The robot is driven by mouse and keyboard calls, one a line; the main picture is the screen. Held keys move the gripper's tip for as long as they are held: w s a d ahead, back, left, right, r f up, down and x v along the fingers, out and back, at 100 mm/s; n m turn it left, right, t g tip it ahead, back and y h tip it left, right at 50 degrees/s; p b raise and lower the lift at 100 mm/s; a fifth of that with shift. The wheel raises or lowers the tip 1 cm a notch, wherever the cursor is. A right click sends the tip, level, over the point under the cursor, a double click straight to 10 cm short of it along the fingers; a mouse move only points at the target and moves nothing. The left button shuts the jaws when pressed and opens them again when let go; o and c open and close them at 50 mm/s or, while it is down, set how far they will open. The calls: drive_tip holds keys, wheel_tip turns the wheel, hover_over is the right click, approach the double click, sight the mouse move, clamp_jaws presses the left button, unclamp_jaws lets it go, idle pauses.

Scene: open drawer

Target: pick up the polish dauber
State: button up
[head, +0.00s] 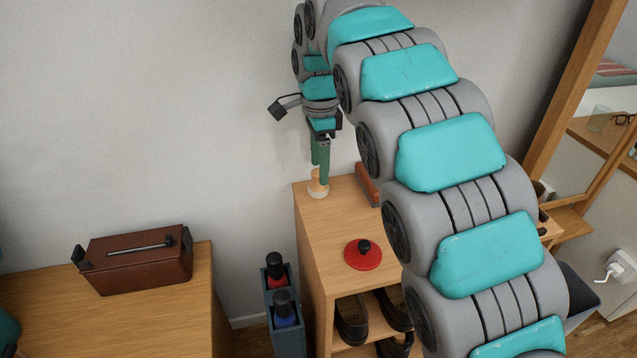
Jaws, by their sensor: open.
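A small tan and cream piece, which looks like the polish dauber (317,190), stands at the back left corner of the wooden shoe cabinet's top (330,230). My gripper (319,178) points down right over it, with green fingers. The jaws are open, and the fingertips are at the dauber's top and hide part of it. I cannot tell from this view whether they touch it or sit on both sides of it.
A red disc with a black knob (362,259) and a brown block (367,184) lie on the cabinet top. Dark shoes (351,322) fill the shelf below. A grey holder with bottles (284,308) stands left. A brown box (140,268) sits on another wooden surface.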

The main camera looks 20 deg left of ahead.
sight(318, 171)
wheel_tip(318, 171, down, 5)
drive_tip(key=shift+a+r, duration=0.1)
drive_tip(key=shift+a, duration=0.05)
drive_tip(key=shift+c, duration=0.3)
drive_tip(key=c, duration=1.1)
